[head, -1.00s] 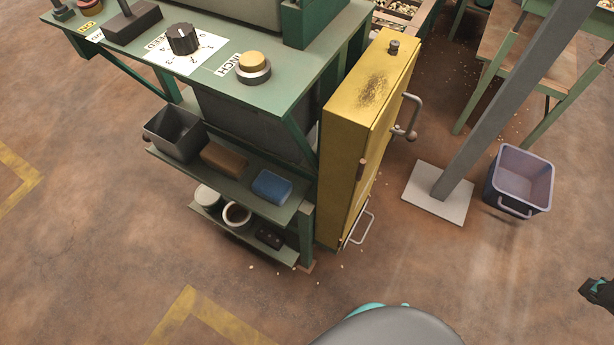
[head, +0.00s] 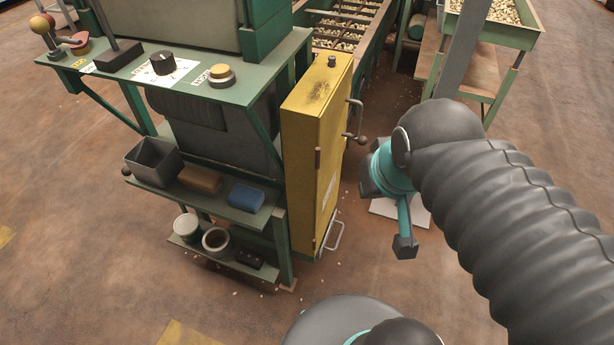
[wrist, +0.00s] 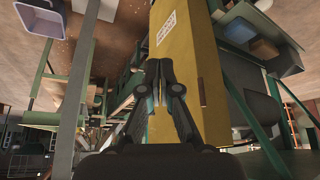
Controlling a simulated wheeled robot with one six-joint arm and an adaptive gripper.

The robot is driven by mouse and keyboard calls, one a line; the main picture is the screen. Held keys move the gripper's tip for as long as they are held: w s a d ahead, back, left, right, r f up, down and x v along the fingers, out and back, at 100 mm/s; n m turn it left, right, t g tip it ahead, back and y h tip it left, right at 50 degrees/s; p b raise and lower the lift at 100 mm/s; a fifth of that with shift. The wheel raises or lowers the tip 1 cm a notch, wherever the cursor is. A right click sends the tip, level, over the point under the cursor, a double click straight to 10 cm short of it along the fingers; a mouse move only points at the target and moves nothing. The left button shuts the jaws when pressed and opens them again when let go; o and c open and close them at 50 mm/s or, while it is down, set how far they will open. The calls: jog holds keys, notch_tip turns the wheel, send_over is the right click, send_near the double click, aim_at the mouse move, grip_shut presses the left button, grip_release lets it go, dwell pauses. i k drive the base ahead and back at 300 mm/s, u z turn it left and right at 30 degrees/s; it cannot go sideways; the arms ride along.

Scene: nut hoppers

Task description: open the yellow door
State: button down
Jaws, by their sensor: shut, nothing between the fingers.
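The yellow door (head: 328,160) is the right-hand face of a tall, narrow yellow cabinet (head: 298,132) and looks shut. A grey bar handle with a dark knobbed lever (head: 355,122) is on its upper part, and a second bar handle (head: 335,236) is at its bottom. In the wrist view a yellow face with a white label (wrist: 167,27) lies beyond my gripper (wrist: 159,66). My gripper's fingers are together and empty, apart from the handles as far as I can see. In the head view my arm's wrist is right of the door; the fingertips are hidden.
A green machine bench (head: 190,85) with a knob and button stands left of the cabinet. Its lower shelf (head: 210,203) holds a grey bin, brown block and blue block. A grey post (head: 462,55) and nut tray (head: 495,28) are right. Open floor lies in front.

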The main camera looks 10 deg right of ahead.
aim_at(333, 121)
jog(key=u, duration=1.1)
jog(key=k, duration=0.85)
jog(key=z, duration=0.9)
jog(key=i, duration=0.5)
